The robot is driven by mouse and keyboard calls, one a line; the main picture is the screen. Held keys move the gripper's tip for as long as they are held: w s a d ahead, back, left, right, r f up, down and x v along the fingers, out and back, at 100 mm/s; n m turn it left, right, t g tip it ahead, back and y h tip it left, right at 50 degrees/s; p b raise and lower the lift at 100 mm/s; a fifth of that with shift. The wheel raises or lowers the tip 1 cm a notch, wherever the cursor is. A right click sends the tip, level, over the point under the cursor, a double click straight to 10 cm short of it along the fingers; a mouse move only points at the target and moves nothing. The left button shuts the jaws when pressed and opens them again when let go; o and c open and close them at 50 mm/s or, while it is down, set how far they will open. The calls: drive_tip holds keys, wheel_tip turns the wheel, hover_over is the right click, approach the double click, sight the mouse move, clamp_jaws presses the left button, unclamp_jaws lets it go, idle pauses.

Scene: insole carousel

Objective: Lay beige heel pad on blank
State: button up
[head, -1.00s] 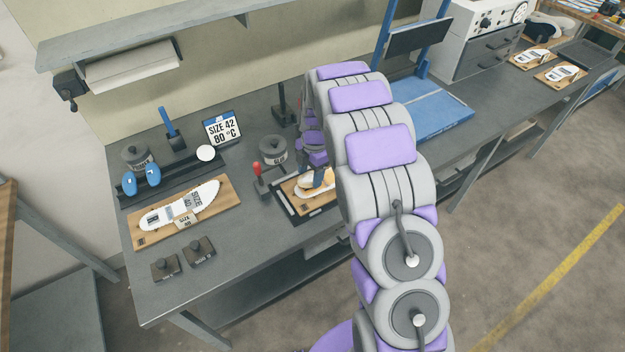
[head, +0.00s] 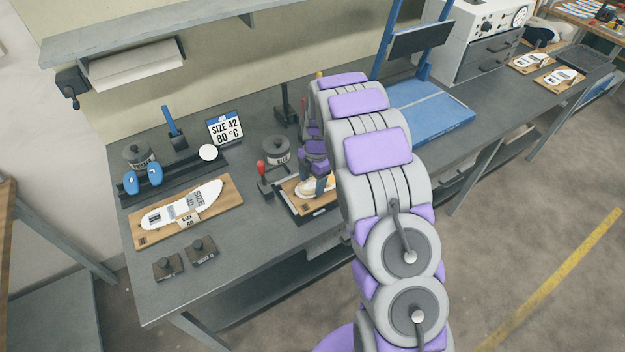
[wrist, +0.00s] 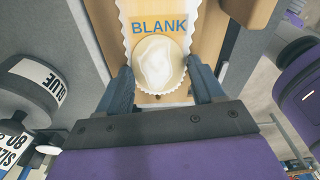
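The beige heel pad (wrist: 160,58), a cream rounded dome, rests on the blank (wrist: 134,14), at the end near my gripper and just below the blue "BLANK" lettering in the wrist view. The blank is tan with a wavy white edge. My gripper (wrist: 160,78) is open, with one dark finger on each side of the pad; small gaps seem to show between fingers and pad. In the head view my gripper (head: 321,185) is low over the board at the front of the bench, and my arm hides part of the blank.
A wooden board with a white insole (head: 208,191) and a size tag lies left. A rack with blue pads (head: 142,180), a dark labelled pot (head: 276,150), a red-knobbed lever (head: 261,169) and two small knobbed blocks (head: 201,249) stand nearby.

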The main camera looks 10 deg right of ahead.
drive_tip(key=shift+o, duration=0.7)
drive_tip(key=shift+f, duration=0.15)
drive_tip(key=shift+s+d, duration=0.1)
drive_tip(key=shift+d, duration=0.3)
